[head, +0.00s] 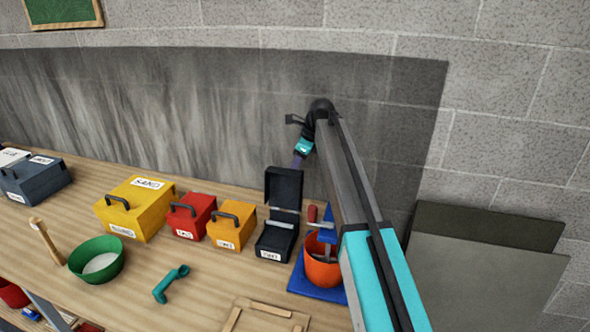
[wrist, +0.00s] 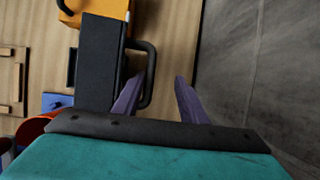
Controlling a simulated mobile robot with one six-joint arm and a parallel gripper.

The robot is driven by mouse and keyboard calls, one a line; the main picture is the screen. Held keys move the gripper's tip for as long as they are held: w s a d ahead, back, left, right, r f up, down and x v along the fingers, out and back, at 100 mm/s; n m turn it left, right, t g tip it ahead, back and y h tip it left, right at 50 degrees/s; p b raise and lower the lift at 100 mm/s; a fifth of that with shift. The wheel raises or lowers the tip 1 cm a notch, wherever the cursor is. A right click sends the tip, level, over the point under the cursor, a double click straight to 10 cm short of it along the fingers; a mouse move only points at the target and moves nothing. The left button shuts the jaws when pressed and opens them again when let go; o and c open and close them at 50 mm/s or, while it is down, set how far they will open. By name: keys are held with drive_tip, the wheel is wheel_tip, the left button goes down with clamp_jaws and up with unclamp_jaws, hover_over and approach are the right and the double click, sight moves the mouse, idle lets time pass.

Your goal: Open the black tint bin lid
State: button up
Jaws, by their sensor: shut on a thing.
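The black tint bin (head: 275,240), with a white label on its front, stands on the wooden bench. Its lid (head: 284,188) is swung up and stands about upright at the bin's back, so the bin is open. In the wrist view the lid (wrist: 100,65) is seen edge-on with its dark loop handle (wrist: 151,75) on the right. My gripper (head: 298,161) is behind the lid's top edge. Its purple fingers (wrist: 157,95) are on either side of the handle bar and shut on it; the exact contact is hard to see.
Orange (head: 231,226), red (head: 191,215) and yellow (head: 140,208) lidded bins stand in a row to the left. An orange bucket (head: 322,268) on a blue base is close at the right. A green bowl (head: 97,262) and a teal tool (head: 170,284) lie in front. A grey wall rises behind.

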drive_tip(key=shift+w+d+r, duration=0.1)
drive_tip(key=shift+w+r, duration=0.1)
drive_tip(key=shift+r, duration=0.05)
drive_tip(key=b+v, duration=0.4)
drive_tip(key=v, duration=0.9)
drive_tip(key=shift+s, duration=0.25)
drive_tip(key=shift+s+r, duration=0.1)
drive_tip(key=shift+s, duration=0.05)
